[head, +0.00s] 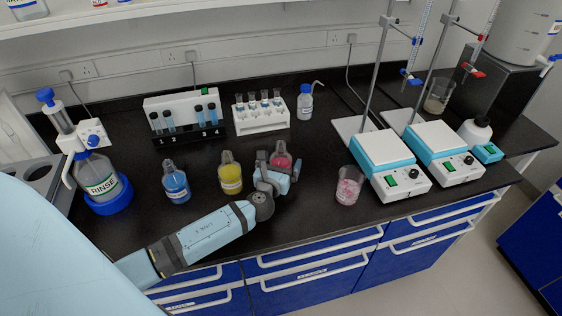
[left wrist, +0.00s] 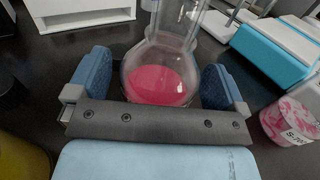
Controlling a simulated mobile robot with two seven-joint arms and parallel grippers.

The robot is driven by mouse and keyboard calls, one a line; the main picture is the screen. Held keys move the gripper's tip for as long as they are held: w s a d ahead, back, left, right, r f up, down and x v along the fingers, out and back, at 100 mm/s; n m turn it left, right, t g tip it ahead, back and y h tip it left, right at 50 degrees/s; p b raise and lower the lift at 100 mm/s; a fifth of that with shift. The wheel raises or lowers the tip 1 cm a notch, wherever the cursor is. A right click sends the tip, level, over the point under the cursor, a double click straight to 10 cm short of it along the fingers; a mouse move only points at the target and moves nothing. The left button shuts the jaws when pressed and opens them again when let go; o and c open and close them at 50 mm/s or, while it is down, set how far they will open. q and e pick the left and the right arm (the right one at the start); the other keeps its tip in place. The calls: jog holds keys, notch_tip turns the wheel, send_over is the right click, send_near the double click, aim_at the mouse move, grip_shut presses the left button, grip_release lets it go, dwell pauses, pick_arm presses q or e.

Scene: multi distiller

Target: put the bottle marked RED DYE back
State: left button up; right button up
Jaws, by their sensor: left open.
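A round-bodied clear bottle with red-pink liquid (head: 281,158) stands on the black bench, right of the yellow bottle; it also shows in the left wrist view (left wrist: 157,85). I cannot read its label, so I cannot confirm RED DYE. My left gripper (head: 277,173) is open around it, one blue finger pad on each side. In the left wrist view my gripper (left wrist: 155,72) shows a small gap beside the glass. The bottle's lower part is hidden by my gripper. My right gripper is not in view.
A yellow bottle (head: 231,178) and a blue bottle (head: 176,186) stand to the left. A beaker with pink-and-white contents (head: 349,190) stands right, before the stirrer plates (head: 386,152). A vial rack (head: 262,121) is behind. A shelf edge (head: 150,15) runs along the top.

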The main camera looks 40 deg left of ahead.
pick_arm(q)
jog(key=v, duration=1.1)
jog(key=shift+s+b, duration=0.3)
jog(key=shift+b, duration=0.1)
jog(key=shift+d, duration=0.1)
